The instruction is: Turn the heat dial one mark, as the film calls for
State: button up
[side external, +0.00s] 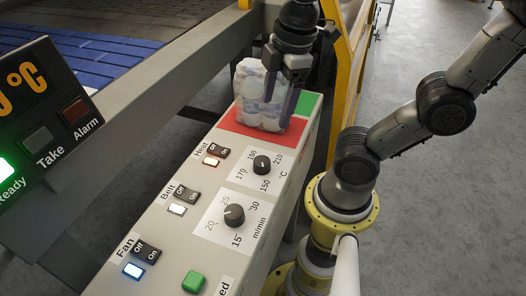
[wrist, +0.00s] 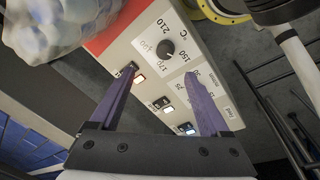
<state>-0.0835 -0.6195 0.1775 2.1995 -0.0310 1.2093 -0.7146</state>
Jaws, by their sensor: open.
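The heat dial (side external: 262,163) is a small black round knob on the sloping grey panel, with marks 150, 170, 190 and 210 °C around it. I cannot read its pointer surely. It also shows in the wrist view (wrist: 166,47), ahead of and between the fingertips. My gripper (side external: 281,108) is open and empty above the far end of the panel, apart from the dial; its two purple fingers also show in the wrist view (wrist: 161,71). A pale lumpy pack in clear film (side external: 252,98) stands on the red pad (side external: 232,126), beside my fingers.
The belt dial (side external: 234,214) and lit heat (side external: 210,161), belt and fan switches sit nearer on the panel, with a green button (side external: 193,281). A display (side external: 38,105), partly cut off, shows 0 °C, with Ready lit green. A yellow frame (side external: 346,75) rises behind.

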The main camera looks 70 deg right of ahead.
aim_at(263, 160)
jog(key=f, duration=0.5)
jog(key=w+f+n+g, duration=0.1)
jog(key=f, duration=0.3)
jog(key=w+a+f+n, duration=0.1)
jog(key=f, duration=0.4)
jog(key=shift+w+f+g, duration=0.15)
jog(key=shift+f+g, duration=0.15)
jog(key=shift+f, duration=0.05)
grip_shut()
